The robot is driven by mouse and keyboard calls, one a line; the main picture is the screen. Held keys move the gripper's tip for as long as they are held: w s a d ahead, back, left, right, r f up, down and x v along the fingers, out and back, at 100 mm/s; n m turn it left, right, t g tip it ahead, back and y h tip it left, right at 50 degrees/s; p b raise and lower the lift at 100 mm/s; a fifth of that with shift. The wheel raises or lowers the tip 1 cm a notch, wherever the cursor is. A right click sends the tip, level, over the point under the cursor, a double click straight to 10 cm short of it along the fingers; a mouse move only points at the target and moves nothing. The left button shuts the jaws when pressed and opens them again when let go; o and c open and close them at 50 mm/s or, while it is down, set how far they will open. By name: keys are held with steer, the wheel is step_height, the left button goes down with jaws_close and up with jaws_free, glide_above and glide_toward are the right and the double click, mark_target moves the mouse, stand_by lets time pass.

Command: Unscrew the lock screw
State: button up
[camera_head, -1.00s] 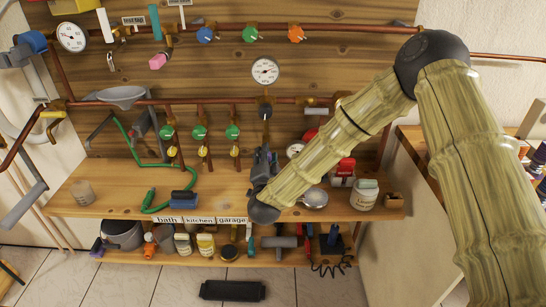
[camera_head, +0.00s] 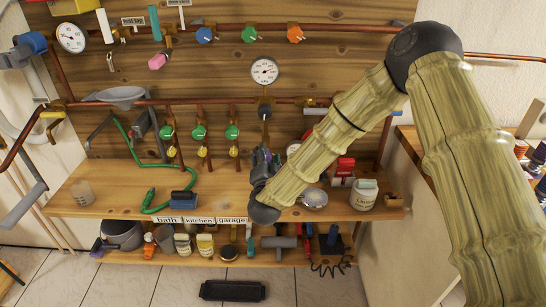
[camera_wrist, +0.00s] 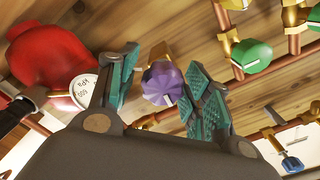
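A ribbed purple knob (camera_wrist: 162,84) with a pale line on its face shows in the wrist view, on a brass fitting. I cannot tell whether it is the lock screw; no other part stands out as a screw. My gripper (camera_wrist: 163,76) is open, with one teal-padded finger on each side of the knob. The fingers look apart from it, with gaps visible. In the head view my gripper (camera_head: 264,160) is near the pipe wall, above the workbench (camera_head: 120,190). My arm hides the knob there.
A large red object (camera_wrist: 48,55) and a white gauge (camera_wrist: 83,90) are left of the fingers in the wrist view. Green-handled valves (camera_head: 199,132) line the pipes to the left. A jar (camera_head: 364,195) and a metal bowl (camera_head: 315,197) stand on the bench.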

steer(key=shift+a, duration=0.15)
steer(key=s, duration=1.2)
